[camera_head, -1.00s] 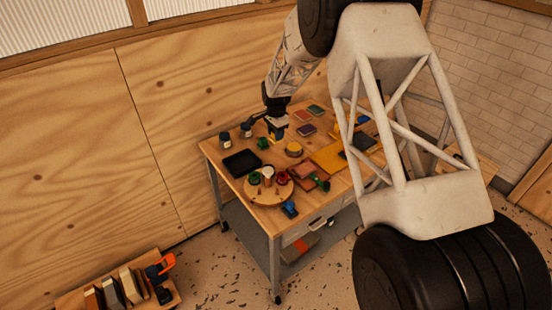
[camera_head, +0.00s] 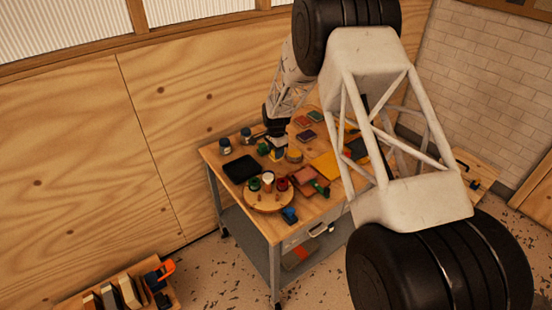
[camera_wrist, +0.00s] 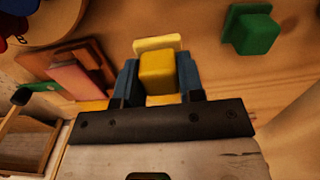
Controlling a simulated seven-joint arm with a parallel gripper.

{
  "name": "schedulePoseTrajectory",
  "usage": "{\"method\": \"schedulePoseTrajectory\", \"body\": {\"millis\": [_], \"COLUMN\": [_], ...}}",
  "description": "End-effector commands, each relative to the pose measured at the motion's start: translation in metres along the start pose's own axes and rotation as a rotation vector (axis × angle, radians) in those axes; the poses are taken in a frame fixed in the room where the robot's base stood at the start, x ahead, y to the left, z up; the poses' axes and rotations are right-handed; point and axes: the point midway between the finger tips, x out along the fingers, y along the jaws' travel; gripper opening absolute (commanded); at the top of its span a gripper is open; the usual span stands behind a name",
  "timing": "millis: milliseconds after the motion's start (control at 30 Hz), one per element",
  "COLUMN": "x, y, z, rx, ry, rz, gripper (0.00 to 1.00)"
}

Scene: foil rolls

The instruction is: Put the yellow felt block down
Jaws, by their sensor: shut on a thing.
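The yellow felt block (camera_wrist: 158,72) is between the two blue fingers of my gripper (camera_wrist: 157,78) in the wrist view. My gripper is shut on it. The block has a wider, paler yellow plate at its far end. In the head view my gripper (camera_head: 277,146) is low over the back left part of the wooden worktable (camera_head: 237,198), behind the round board. I cannot tell whether the block touches the tabletop.
A green block (camera_wrist: 252,30) sits right of my gripper in the wrist view. A black tray (camera_head: 241,169) lies left on the table. A round board (camera_head: 263,204) with small jars, brown and pink pieces (camera_head: 304,179), and a yellow sheet (camera_head: 325,164) are nearer the front.

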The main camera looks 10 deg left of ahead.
Motion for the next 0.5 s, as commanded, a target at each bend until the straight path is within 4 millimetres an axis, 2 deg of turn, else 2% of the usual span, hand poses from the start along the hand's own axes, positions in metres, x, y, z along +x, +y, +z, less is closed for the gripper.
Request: {"method": "schedulePoseTrajectory", "body": {"millis": [300,500], "x": [0.031,0.036], "y": [0.0,0.0], "z": [0.0,0.0], "rx": [0.0,0.0], "ry": [-0.001,0.0], "rz": [0.001,0.0], "gripper": [0.1,0.1]}}
